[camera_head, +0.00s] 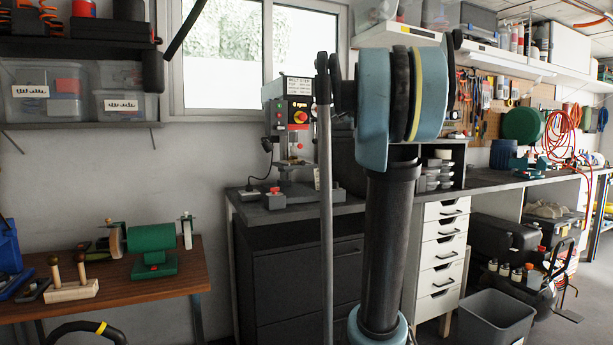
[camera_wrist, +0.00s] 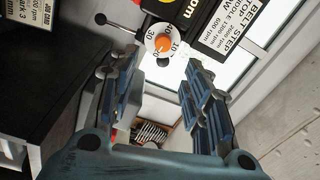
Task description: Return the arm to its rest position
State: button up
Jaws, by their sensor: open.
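My arm (camera_head: 392,240) stands in the middle of the head view, with an upright black link and a large blue-grey joint with a yellow ring at its top. My gripper (camera_wrist: 148,78) shows in the wrist view with its two blue-grey fingers apart and nothing between them. I cannot clearly make out the gripper in the head view. I cannot tell the exact gap between fingers and machine.
A drill press (camera_head: 300,125) stands on a dark cabinet (camera_head: 300,270) behind my arm. A wooden bench (camera_head: 110,285) with a green grinder (camera_head: 150,245) is at left. Drawers (camera_head: 440,245) and a grey bin (camera_head: 495,320) are at right. Shelves hang above.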

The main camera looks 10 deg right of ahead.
jog(key=s+a+f+n+g+y, duration=0.1)
jog(key=s+a+f+n+g, duration=0.5)
jog(key=s+f, duration=0.65)
jog(key=s+a+f+n+g, duration=0.3)
jog(key=s+a+f, duration=0.5)
jog(key=f, duration=0.8)
jog(key=s+d+f+n+g+h, duration=0.1)
jog(key=s+d+f+g+h, duration=0.2)
jog(key=s+f, duration=0.9)
jog(key=s+d+f+n+g+h, duration=0.2)
jog(key=s+d+f, duration=0.5)
jog(key=s+f, duration=0.6)
notch_tip(320, 180, down, 4)
jog(key=shift+s+r+g+h, duration=0.15)
jog(key=shift+s+g+h, duration=0.05)
jog(key=shift+g+h, duration=0.6)
